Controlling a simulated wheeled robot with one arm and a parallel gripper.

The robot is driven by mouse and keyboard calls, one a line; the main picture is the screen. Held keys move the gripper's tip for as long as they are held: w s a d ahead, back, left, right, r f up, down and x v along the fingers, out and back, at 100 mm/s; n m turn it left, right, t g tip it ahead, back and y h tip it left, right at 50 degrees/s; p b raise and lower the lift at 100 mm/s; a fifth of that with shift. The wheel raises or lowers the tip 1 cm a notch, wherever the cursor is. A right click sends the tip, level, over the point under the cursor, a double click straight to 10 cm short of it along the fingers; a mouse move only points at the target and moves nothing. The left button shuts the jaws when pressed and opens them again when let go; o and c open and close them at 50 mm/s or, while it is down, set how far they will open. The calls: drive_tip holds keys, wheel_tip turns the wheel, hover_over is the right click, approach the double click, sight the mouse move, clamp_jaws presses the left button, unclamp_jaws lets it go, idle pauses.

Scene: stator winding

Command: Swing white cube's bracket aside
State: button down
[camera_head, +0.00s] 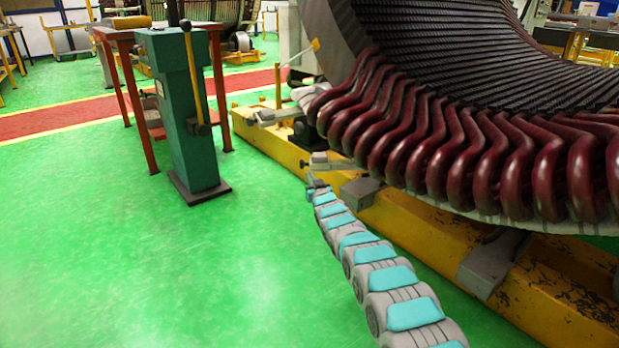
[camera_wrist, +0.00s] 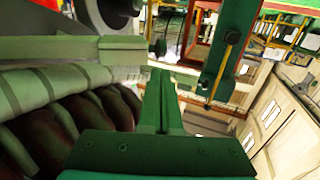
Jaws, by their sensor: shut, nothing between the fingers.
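A flat grey bracket arm with a pale block (camera_head: 319,158) at its free end sticks out left from under the dark red coils in the head view. In the wrist view a similar bar (camera_wrist: 72,50) with a blocky end (camera_wrist: 121,49) runs in from the left, above and left of my fingers. I cannot tell for sure that this block is the white cube. My gripper (camera_head: 313,183) is at the far end of my arm, just below the bracket's free end. Its fingers (camera_wrist: 161,92) are together and empty. Any contact with the bracket is unclear.
The stator's red coils (camera_head: 450,150) hang close on the right, above a yellow beam (camera_head: 420,220). A second bracket (camera_head: 268,117) sits farther back. A green post (camera_head: 185,110) and red table (camera_head: 113,75) stand left. Green floor (camera_head: 120,250) is clear.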

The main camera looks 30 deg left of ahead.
drive_tip(key=s+d, duration=0.4)
drive_tip(key=s, duration=0.3)
drive_tip(key=shift+s+d+p, duration=0.35)
drive_tip(key=shift+s+p, duration=0.05)
drive_tip(key=shift+p, duration=0.05)
